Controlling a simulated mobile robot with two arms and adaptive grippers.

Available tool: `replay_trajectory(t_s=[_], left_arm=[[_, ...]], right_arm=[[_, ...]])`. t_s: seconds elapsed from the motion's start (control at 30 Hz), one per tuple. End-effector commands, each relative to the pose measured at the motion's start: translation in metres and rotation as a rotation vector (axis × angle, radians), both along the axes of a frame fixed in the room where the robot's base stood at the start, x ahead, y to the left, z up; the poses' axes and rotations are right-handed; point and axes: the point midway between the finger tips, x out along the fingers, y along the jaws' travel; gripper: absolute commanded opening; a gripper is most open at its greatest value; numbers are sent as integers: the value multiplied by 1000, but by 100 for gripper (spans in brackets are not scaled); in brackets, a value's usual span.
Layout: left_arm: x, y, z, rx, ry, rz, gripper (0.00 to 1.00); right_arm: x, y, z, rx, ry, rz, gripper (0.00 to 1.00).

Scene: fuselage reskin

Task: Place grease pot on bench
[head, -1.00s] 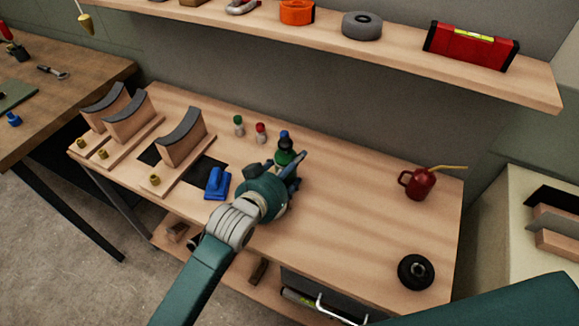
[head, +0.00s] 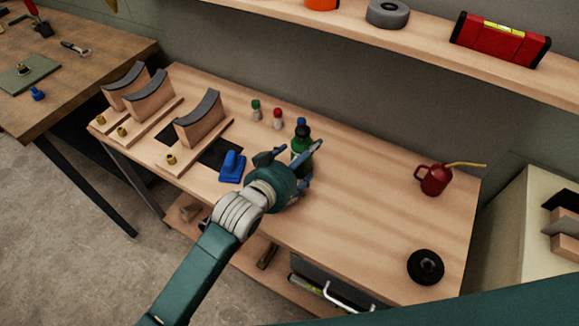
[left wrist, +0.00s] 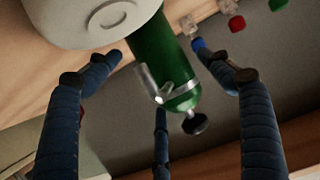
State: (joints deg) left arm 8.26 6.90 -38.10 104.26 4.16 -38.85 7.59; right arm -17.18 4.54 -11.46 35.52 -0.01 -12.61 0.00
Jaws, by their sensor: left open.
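The grease pot appears to be the green pot with a black top (head: 302,146), which looks upright at the middle of the bench (head: 350,213); its base is hidden behind my gripper. My left gripper (head: 288,153) is open, with its blue fingers spread around the pot. In the left wrist view the green pot (left wrist: 163,58), with a metal band and a black knob, lies between the spread fingers (left wrist: 160,115), with a gap on both sides. My right gripper is out of view.
A blue tool (head: 232,167) and curved wooden forms (head: 198,122) are to the left. A red oil can (head: 435,180) and black disc (head: 426,267) are to the right, with clear bench between.

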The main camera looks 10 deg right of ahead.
Motion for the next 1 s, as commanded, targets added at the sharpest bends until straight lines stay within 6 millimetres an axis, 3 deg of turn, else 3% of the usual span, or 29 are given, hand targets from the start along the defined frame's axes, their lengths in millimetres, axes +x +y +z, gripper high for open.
replay_trajectory(t_s=[0.2,0.43,1.0], left_arm=[[-37,27,17,1,0,-1,80],[-65,47,32,1,0,0,80],[-73,53,37,0,0,-1,80]], right_arm=[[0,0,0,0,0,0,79],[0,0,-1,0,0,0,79],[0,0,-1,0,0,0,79]])
